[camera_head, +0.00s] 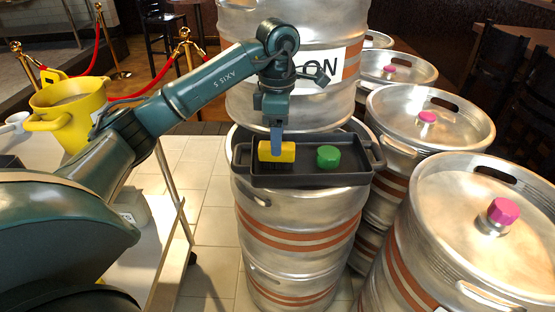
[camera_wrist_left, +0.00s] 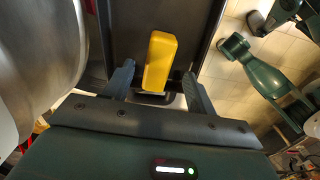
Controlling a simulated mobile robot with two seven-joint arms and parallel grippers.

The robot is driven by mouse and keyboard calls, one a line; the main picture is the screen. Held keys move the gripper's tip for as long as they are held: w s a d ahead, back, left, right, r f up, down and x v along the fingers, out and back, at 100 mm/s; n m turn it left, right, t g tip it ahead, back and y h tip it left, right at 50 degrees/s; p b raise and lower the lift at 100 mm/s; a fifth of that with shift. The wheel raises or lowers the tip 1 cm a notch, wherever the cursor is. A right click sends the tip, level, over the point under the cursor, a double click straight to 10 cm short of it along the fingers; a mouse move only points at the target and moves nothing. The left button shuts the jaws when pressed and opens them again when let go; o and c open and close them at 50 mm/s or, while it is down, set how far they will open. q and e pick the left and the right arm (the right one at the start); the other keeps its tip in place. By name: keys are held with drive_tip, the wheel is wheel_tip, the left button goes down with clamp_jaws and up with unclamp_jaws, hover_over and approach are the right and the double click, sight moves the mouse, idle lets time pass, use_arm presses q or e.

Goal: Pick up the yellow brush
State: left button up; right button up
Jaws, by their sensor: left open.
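The yellow brush (camera_head: 277,151) lies in a dark tray (camera_head: 315,178) on top of a steel keg. Its dark bristles show below the yellow block. My left gripper (camera_head: 277,140) points down at the brush from above. In the left wrist view the yellow brush (camera_wrist_left: 160,60) lies ahead of and between the two fingers (camera_wrist_left: 157,82). The fingers are open, with a gap on each side of the brush.
A green cap (camera_head: 328,156) sits in the tray to the right of the brush. A large keg (camera_head: 240,60) stands close behind the tray. Several kegs with pink caps stand at the right.

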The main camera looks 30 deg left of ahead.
use_arm(q)
wheel_tip(320, 180, down, 6)
drive_tip(key=shift+w+r+b, duration=0.1)
drive_tip(key=shift+w+b, duration=0.05)
drive_tip(key=shift+b, duration=0.45)
drive_tip(key=shift+c, duration=0.6)
drive_tip(key=c, duration=0.8)
drive_tip(key=shift+c, duration=0.8)
drive_tip(key=shift+r, duration=0.1)
wheel_tip(320, 180, up, 9)
drive_tip(key=p, duration=0.2)
drive_tip(key=shift+r+p, duration=0.15)
drive_tip(key=shift+p, duration=0.2)
drive_tip(key=shift+r, duration=0.35)
